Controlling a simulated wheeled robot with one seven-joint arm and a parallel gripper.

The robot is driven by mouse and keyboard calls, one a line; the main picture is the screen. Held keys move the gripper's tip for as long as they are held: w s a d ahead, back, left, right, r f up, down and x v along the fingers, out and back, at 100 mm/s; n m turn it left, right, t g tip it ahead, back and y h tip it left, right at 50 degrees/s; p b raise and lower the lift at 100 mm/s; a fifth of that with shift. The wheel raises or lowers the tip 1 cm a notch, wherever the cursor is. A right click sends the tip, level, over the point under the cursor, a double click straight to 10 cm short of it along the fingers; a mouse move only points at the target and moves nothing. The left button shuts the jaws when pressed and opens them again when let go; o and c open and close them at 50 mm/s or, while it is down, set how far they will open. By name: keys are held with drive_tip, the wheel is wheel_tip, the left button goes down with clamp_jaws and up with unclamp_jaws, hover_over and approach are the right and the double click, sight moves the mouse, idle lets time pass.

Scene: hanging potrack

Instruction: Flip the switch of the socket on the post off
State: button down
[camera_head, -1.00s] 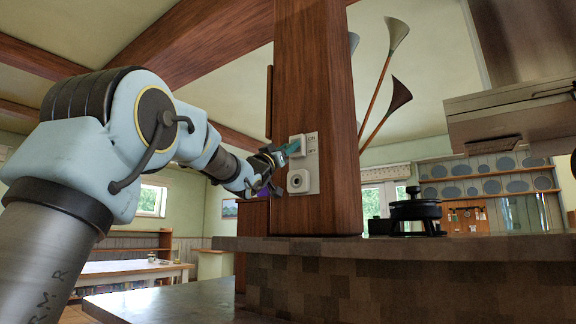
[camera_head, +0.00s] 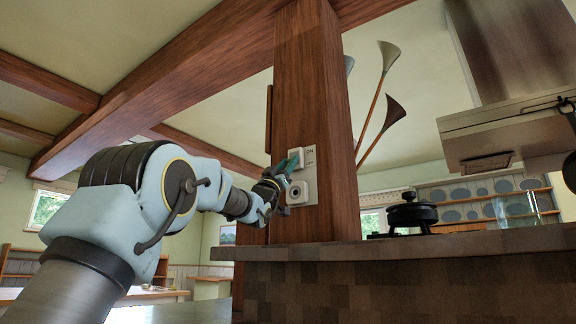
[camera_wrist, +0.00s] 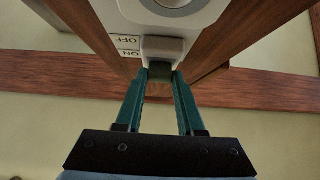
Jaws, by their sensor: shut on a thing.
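The white socket panel (camera_head: 310,157) is fixed to the wooden post (camera_head: 315,80), with ON and OFF labels beside its switch. The switch (camera_head: 298,153) is a pale block above the round socket (camera_head: 298,191). My gripper (camera_head: 289,162) is at the switch, its teal fingers reaching up to it from the left. In the wrist view the panel appears upside down, and my fingertips (camera_wrist: 161,74) are shut on the end of the switch (camera_wrist: 163,48). The exact contact is partly hidden, and I cannot tell the switch's tilt.
A stone counter (camera_head: 400,250) runs beside the post at the right. A black pot (camera_head: 412,213) stands on a burner there. A range hood (camera_head: 490,125) hangs at the upper right. The air left of the post is open around my arm.

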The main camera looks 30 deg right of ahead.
drive_tip(key=c, duration=0.5)
unclamp_jaws()
drive_tip(key=b+v, duration=0.2)
drive_tip(key=v, duration=0.5)
drive_tip(key=shift+s+a+f, duration=0.1)
drive_tip(key=shift+a+f, duration=0.1)
